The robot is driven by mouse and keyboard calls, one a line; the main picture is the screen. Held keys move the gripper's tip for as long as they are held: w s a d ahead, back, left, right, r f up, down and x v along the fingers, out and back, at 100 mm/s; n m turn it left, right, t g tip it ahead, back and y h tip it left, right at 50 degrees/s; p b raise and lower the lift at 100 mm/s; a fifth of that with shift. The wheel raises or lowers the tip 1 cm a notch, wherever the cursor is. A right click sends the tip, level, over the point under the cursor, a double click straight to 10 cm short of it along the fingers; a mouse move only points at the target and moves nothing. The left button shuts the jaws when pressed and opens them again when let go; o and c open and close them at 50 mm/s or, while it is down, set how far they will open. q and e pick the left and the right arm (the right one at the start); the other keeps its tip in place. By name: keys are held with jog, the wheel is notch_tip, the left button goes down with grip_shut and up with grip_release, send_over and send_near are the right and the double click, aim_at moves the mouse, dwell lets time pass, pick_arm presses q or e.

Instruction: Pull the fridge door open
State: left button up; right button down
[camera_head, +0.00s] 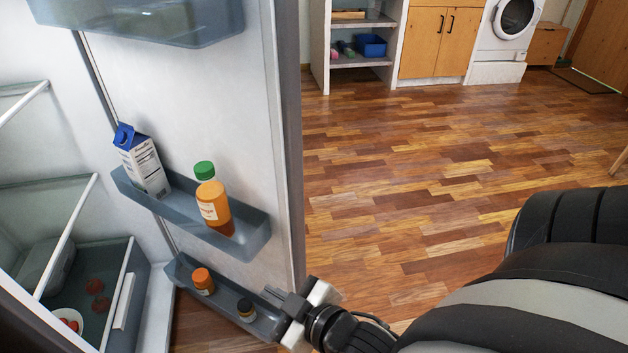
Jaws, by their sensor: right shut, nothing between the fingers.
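The fridge door (190,100) stands open, and its inner side with shelves faces me. The fridge interior (60,165) with glass shelves is open at the left. My right gripper (288,306) is at the lower free edge of the door, beside the bottom door shelf (222,303). It is shut with nothing held. Whether it touches the door edge or shelf I cannot tell. The door's outer side and handle are hidden. My left gripper is not in view.
The door holds a milk carton (142,160), an orange bottle with green cap (212,198) and small jars (202,281). Wooden floor (420,170) to the right is clear. Cabinets (440,40) and a washing machine (512,22) stand at the back.

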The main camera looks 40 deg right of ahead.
aim_at(284, 231)
jog(key=w+d+f+n+t+b, duration=0.25)
jog(key=d+f+n+t, duration=0.2)
jog(key=d+n, duration=0.7)
jog(key=w+a, duration=0.1)
jog(key=w, duration=0.2)
jog(key=w+a+n, duration=0.1)
jog(key=w, duration=0.2)
jog(key=w+a+n, duration=0.1)
jog(key=w, duration=0.3)
jog(key=shift+f+h, duration=0.25)
jog(key=shift+h, duration=0.05)
jog(key=shift+w+d, duration=0.2)
jog(key=shift+d, duration=0.4)
jog(key=shift+w+d, duration=0.2)
jog(key=shift+d, duration=0.4)
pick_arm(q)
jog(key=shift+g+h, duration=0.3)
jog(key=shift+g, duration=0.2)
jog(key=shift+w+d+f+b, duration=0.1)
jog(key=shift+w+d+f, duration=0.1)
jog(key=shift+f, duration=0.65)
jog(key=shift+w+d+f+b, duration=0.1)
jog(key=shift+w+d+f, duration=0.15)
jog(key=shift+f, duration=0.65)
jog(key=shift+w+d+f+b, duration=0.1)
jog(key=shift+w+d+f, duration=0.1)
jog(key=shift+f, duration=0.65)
pick_arm(e)
jog(key=shift+w+d, duration=0.25)
jog(key=shift+d, duration=0.5)
